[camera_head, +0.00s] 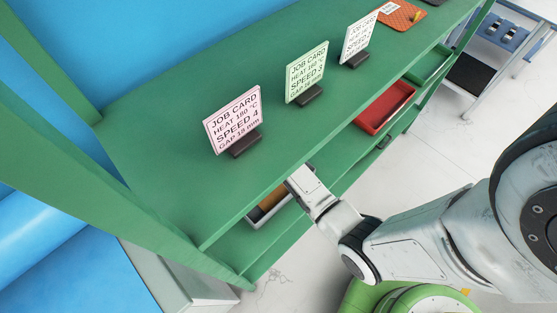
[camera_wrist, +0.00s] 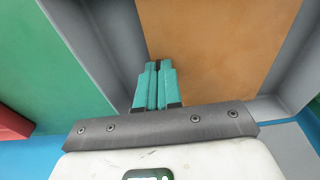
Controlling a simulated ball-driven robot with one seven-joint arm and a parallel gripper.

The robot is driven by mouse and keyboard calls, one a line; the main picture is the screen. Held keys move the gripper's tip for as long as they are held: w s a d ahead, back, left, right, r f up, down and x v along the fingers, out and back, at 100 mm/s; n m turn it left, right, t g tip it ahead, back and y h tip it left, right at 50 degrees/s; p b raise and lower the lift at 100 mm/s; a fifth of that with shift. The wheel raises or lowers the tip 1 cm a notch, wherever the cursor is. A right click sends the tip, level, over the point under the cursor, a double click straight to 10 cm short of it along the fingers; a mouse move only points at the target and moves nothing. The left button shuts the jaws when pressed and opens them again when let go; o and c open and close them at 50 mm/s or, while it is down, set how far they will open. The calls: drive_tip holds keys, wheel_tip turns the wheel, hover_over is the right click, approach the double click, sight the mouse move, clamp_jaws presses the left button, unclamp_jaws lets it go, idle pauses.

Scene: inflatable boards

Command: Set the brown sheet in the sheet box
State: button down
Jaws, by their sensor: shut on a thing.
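The brown sheet (camera_wrist: 220,50) fills the middle of the wrist view, between grey walls (camera_wrist: 288,70). These walls look like those of the grey sheet box. In the head view the grey box (camera_head: 281,213) sits under the green worktop, with brown material (camera_head: 270,204) and something dark inside. My gripper (camera_wrist: 157,66) has its teal fingers almost together, shut at the near left part of the brown sheet. The pinched edge is hidden between the fingertips. In the head view my gripper (camera_head: 297,182) reaches in under the worktop edge, its tips hidden.
The green worktop (camera_head: 190,110) overhangs the lower shelf and carries three job cards: pink (camera_head: 233,120), green (camera_head: 307,72) and white (camera_head: 359,38). A red tray (camera_head: 384,107) stands farther right on the lower shelf. Floor nearby is clear.

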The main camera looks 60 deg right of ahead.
drive_tip(key=shift+w+d+f, duration=0.1)
drive_tip(key=shift+w+f, duration=0.05)
drive_tip(key=shift+f, duration=0.3)
drive_tip(key=shift+f, duration=0.15)
drive_tip(key=c, duration=1.3)
unclamp_jaws()
drive_tip(key=shift+s+r, duration=0.2)
drive_tip(key=shift+r, duration=1.75)
drive_tip(key=shift+s+r, duration=0.2)
drive_tip(key=shift+r, duration=1.75)
